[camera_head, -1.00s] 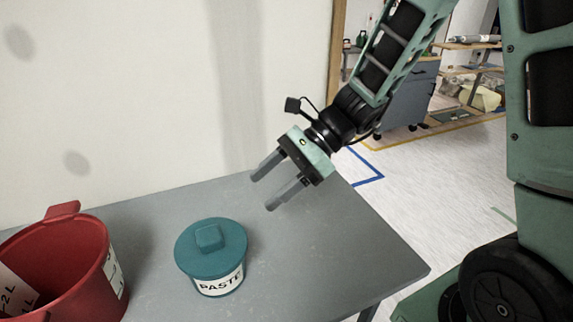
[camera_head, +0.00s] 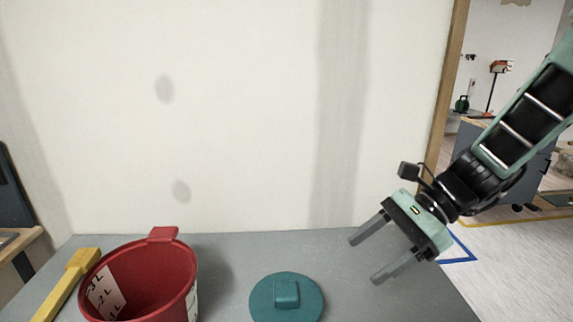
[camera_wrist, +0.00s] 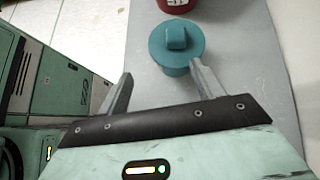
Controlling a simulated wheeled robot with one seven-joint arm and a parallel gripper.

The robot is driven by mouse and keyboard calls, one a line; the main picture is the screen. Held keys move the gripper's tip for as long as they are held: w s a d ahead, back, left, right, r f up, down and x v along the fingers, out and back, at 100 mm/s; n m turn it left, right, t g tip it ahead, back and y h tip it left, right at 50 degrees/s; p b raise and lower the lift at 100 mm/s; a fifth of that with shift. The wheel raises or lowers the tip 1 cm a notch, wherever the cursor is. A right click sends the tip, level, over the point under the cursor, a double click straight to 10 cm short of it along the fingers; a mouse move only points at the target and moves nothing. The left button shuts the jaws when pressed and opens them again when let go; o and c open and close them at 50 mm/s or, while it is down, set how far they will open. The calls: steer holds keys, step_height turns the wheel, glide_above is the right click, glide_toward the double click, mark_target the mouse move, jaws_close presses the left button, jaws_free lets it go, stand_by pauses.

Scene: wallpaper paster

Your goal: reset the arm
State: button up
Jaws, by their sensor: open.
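My gripper (camera_head: 382,254) is open and empty, held above the right part of the grey table (camera_head: 390,305) in the head view. Its two fingers point down and left. The teal lidded paste tub (camera_head: 287,297) stands on the table to the left of my gripper, apart from it. In the wrist view the tub (camera_wrist: 176,45) shows beyond the two spread fingers (camera_wrist: 160,85), with nothing between them. The tub's label is out of frame in the head view.
A red bucket (camera_head: 180,290) with scale marks inside stands left of the tub. A yellow-handled tool (camera_head: 68,282) lies at the table's left. A pale wall (camera_head: 260,120) rises behind the table. Open floor (camera_head: 525,265) lies to the right.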

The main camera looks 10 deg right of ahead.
steer(key=s+a+r+n+h+p, duration=0.1)
steer(key=s+n+h, duration=0.4)
steer(key=n, duration=0.7)
steer(key=s+a+r+n+h+p, duration=0.2)
steer(key=s+a+n+h+p, duration=0.1)
steer(key=s+n, duration=0.7)
steer(key=shift+n+t+h, duration=0.4)
steer(key=shift+n+h, duration=0.5)
steer(key=shift+n, duration=0.2)
steer(key=shift+a, duration=0.15)
